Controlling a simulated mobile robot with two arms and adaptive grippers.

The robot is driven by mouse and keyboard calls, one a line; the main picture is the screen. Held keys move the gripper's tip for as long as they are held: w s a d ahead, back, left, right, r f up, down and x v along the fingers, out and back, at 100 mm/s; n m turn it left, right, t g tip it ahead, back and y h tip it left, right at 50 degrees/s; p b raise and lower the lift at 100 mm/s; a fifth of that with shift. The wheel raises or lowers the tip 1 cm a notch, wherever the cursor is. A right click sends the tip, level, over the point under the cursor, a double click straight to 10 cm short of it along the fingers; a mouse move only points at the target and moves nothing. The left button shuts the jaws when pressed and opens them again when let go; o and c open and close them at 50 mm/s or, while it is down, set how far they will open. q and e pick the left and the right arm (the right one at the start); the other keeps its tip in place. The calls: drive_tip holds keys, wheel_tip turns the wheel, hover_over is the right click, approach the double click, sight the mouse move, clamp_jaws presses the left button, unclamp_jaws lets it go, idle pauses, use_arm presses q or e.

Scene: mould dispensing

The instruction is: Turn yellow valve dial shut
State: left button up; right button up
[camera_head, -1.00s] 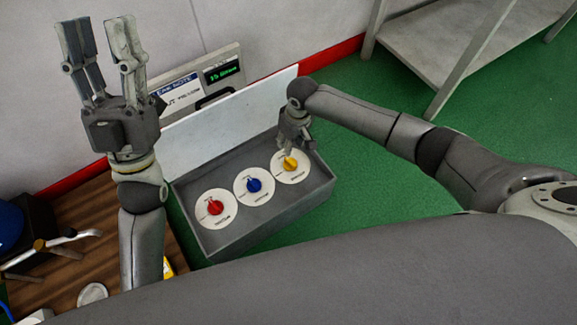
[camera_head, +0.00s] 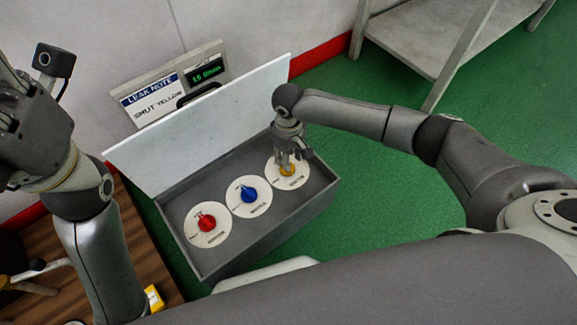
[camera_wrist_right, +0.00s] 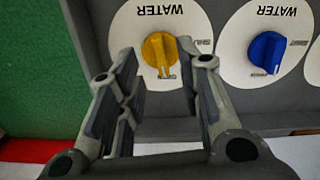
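The yellow dial (camera_head: 287,169) sits on a round white plate at the right end of the grey box; its knob also shows in the right wrist view (camera_wrist_right: 160,52). There its pointer aims down, toward the gripper, at a small label. My right gripper (camera_head: 289,160) is over the yellow dial and hides part of it. In the right wrist view the gripper (camera_wrist_right: 162,58) is open, its fingers apart either side of the knob; contact cannot be told. My left gripper (camera_head: 12,105) is at the left edge, cut off and away from the dials.
The red dial (camera_head: 207,223) and blue dial (camera_head: 249,195) sit left of the yellow one in the grey box (camera_head: 262,238). A white lid panel (camera_head: 190,135) stands behind. The leak note (camera_head: 153,102) reads "SHUT YELLOW". A grey shelf (camera_head: 425,40) stands at upper right.

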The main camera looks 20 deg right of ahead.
drive_tip(key=shift+f+b, duration=0.95)
drive_tip(key=shift+f, duration=1.05)
clamp_jaws()
